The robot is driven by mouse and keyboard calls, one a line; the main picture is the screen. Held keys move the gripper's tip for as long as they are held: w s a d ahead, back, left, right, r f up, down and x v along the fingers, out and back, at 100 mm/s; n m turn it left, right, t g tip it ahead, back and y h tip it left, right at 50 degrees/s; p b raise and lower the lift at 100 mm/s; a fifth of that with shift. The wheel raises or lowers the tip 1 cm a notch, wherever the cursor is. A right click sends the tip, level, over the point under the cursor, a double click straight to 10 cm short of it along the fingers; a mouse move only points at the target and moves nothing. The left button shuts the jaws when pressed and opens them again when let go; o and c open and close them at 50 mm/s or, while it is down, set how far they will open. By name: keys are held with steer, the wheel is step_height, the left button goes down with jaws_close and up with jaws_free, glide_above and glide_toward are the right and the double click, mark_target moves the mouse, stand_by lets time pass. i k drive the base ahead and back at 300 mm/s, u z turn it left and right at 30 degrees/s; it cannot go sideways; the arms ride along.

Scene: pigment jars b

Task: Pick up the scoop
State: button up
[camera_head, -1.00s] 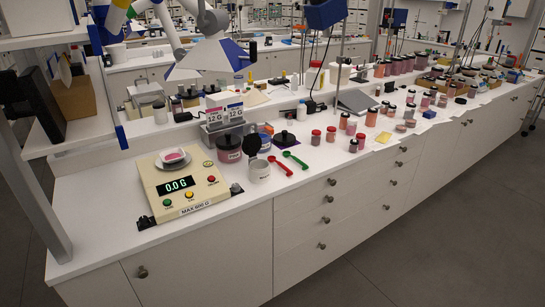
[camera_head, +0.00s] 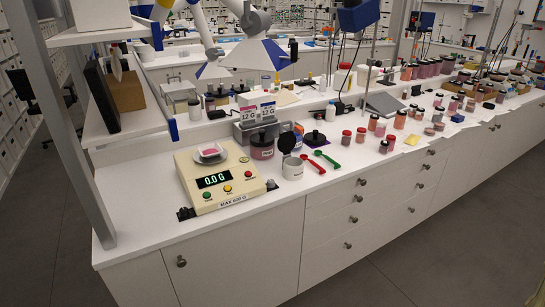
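Two scoops lie on the white counter, to the right of the open white jar. The red scoop (camera_head: 313,164) is on the left and the green scoop (camera_head: 328,160) lies close beside it. Both lie flat, with nothing seen on top of them. The white jar (camera_head: 293,170) has its dark lid tipped up. My gripper is not in this view.
A scale (camera_head: 215,190) reading 0.0 G, with a small dish (camera_head: 210,153) on it, stands left of the jar. A dark-lidded jar (camera_head: 262,146) stands behind. The counter's front edge and floor (camera_head: 440,240) are clear.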

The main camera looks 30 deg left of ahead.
mark_target(318, 152)
steer(key=u, duration=1.35)
steer(key=i, duration=1)
steer(key=z, duration=0.05)
